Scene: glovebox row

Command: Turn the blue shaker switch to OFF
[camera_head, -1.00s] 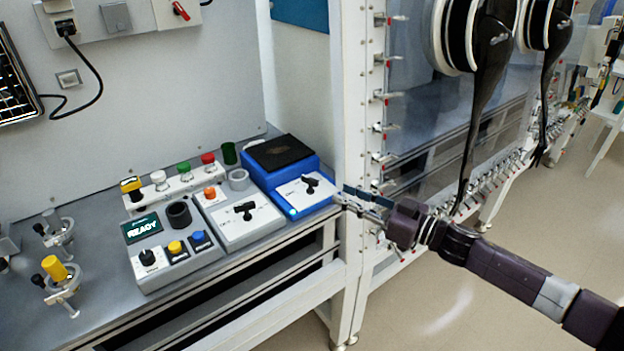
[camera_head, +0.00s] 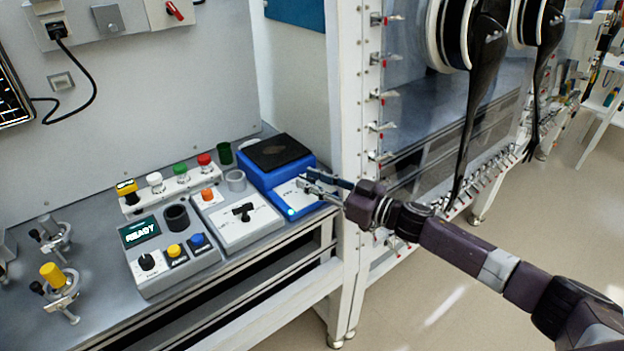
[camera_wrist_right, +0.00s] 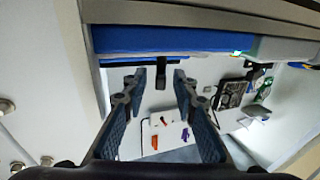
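The blue shaker (camera_head: 262,178) stands on the bench near the white post, with a black pad (camera_head: 277,152) on top and a white front panel. A small light glows at its front left corner. My right gripper (camera_head: 308,182) is over that panel and hides the black switch in the head view. In the right wrist view, the shaker's blue body (camera_wrist_right: 140,38) runs across the top. The black switch (camera_wrist_right: 161,74) shows between the two open fingers (camera_wrist_right: 158,82), apparently with gaps on both sides. The switch's setting cannot be read. My left gripper is out of view.
Left of the shaker are a grey unit with a black switch (camera_head: 243,212) and a control box with a READY screen (camera_head: 140,229). Colored buttons and small cups stand behind. The white post (camera_head: 346,130) and glovebox are close to my right arm.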

